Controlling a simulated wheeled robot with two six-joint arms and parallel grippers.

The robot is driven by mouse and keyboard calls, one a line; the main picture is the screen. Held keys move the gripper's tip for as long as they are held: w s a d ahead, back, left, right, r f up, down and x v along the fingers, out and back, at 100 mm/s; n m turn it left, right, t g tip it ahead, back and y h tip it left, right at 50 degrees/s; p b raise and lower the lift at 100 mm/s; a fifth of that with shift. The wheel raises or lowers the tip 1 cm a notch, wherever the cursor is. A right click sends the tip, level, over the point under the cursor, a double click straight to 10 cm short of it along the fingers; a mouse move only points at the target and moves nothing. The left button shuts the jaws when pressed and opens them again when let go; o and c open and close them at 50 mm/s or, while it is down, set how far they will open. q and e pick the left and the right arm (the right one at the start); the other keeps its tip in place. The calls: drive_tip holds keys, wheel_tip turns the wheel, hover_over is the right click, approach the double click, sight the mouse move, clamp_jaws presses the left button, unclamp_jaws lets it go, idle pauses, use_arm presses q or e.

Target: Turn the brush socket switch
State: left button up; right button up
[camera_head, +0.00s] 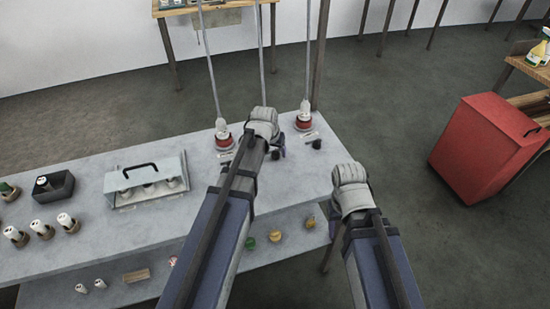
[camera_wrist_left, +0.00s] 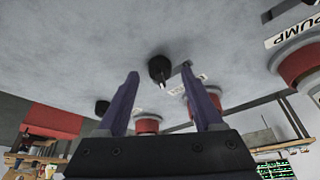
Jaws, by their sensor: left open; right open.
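A black rotary switch (camera_wrist_left: 157,68) is on the pale worktop in the left wrist view, beside a small white label that I cannot read. It lies between and beyond the spread fingertips of my left gripper (camera_head: 277,150), apparently untouched. That gripper is open and empty, low over the right part of the bench. A second black switch (camera_head: 316,144) stands right of it and also shows in the left wrist view (camera_wrist_left: 102,107). My right gripper (camera_head: 352,183) is open near the bench's right end, its fingers mostly hidden. I cannot read which switch is for the brush socket.
Two red-based sockets (camera_head: 222,140) (camera_head: 303,124) stand at the back of the bench (camera_head: 120,230). A PUMP label (camera_wrist_left: 292,28) shows beside a red base. A grey handled case (camera_head: 146,178) and several capped bottles are left. A red cabinet (camera_head: 485,145) stands right.

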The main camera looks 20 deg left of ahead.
use_arm(q)
drive_tip(key=shift+w+f, duration=0.25)
drive_tip(key=shift+f, duration=0.35)
clamp_jaws()
